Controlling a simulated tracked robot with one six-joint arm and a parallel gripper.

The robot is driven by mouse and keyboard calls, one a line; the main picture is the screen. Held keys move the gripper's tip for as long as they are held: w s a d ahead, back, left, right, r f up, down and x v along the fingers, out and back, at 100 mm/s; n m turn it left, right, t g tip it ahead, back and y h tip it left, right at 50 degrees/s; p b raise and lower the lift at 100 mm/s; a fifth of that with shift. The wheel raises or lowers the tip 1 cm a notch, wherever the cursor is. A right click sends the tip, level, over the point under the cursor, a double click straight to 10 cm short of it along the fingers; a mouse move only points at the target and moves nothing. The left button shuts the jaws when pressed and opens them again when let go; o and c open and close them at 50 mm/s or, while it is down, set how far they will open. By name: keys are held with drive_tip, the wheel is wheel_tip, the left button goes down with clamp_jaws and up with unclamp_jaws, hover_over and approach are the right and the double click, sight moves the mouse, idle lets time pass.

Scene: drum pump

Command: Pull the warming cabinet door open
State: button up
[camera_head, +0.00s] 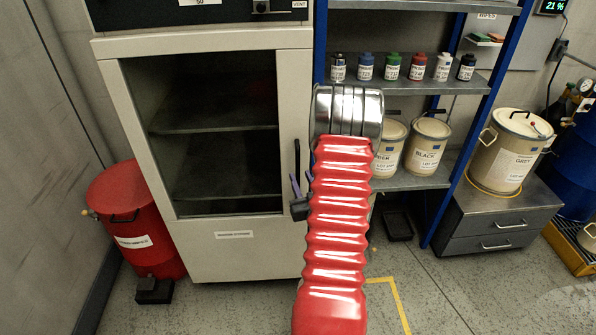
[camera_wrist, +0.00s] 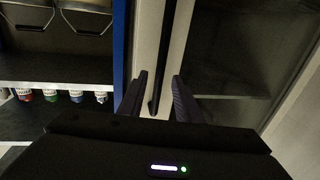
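The warming cabinet (camera_head: 300,95) is a tall beige cabinet. Its door (camera_head: 235,236), with a dark window, looks shut. The dark upright door handle (camera_head: 297,158) is on the door's right side. My gripper (camera_head: 302,180) is at the handle's lower part, partly hidden by my red arm. In the wrist view, the handle (camera_wrist: 162,50) is a dark bar running between the two spread fingers of my gripper (camera_wrist: 159,76). A gap shows on each side of the bar; whether the fingertips reach its depth is hard to tell.
A red drum (camera_head: 135,220) stands left of the cabinet. A blue-framed shelf (camera_head: 470,75) with small bottles and paint cans stands close on the right. A grey drawer unit (camera_head: 505,222) is farther right. The floor (camera_head: 240,310) before the cabinet looks clear.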

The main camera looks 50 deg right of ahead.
sight(298, 172)
drive_tip(key=x, duration=0.4)
drive_tip(key=shift+w+d, duration=0.3)
drive_tip(key=shift+c, duration=0.5)
clamp_jaws()
